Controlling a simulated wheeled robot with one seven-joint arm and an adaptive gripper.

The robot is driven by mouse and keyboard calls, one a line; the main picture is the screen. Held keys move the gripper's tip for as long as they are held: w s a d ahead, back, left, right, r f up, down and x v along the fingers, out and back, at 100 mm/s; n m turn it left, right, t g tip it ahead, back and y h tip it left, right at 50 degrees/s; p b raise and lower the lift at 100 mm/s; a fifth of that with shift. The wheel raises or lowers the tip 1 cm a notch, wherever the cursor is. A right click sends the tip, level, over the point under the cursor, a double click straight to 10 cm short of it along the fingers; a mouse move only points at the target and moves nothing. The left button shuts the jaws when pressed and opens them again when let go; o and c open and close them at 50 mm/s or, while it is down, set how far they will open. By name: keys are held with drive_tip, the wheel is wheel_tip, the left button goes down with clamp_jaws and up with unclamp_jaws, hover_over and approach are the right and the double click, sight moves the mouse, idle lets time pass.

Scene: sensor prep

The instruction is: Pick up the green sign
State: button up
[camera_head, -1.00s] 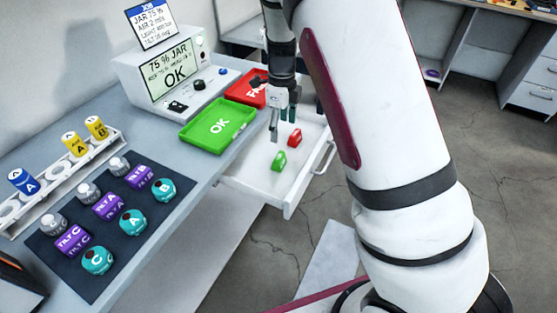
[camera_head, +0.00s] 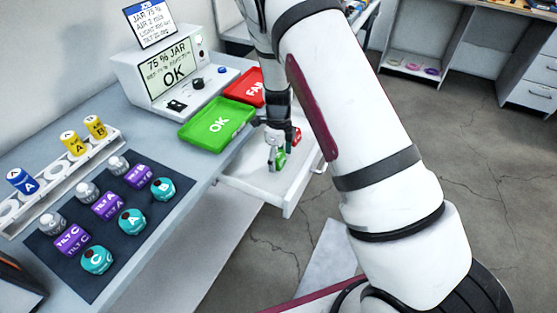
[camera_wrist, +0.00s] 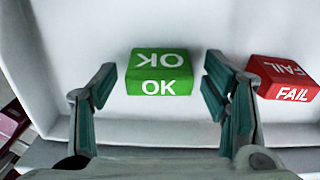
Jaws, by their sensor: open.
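The green sign (camera_wrist: 159,72) is a small block marked OK. It lies in the open white drawer, and in the wrist view it sits between and a little beyond my two spread fingers. My gripper (camera_wrist: 158,95) is open and empty, with neither finger seen touching the sign. In the head view my gripper (camera_head: 273,153) is down in the drawer, and the green sign (camera_head: 280,160) is partly hidden by its fingers.
A red FAIL sign (camera_wrist: 285,79) lies close to the right finger in the drawer (camera_head: 255,185). Green OK tray (camera_head: 217,125) and red FAIL tray (camera_head: 243,88) rest on the bench above. The drawer's front left is clear.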

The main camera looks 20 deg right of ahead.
sight(278, 155)
drive_tip(key=shift+f, duration=0.25)
drive_tip(key=c, duration=1.2)
drive_tip(key=shift+c, duration=0.2)
drive_tip(key=shift+r, duration=0.15)
wheel_tip(278, 155, up, 10)
drive_tip(key=shift+f, duration=0.1)
drive_tip(key=n, duration=0.2)
drive_tip(key=s+n, duration=0.1)
drive_tip(key=shift+s+n, duration=0.1)
drive_tip(key=shift+n, duration=0.3)
drive_tip(key=s+n, duration=0.3)
drive_tip(key=n, duration=0.8)
drive_tip(key=s+r+n+p, duration=0.1)
drive_tip(key=s+n, duration=0.3)
drive_tip(key=n, duration=0.7)
drive_tip(key=shift+r+n+p, duration=0.15)
drive_tip(key=shift+n+p, duration=0.15)
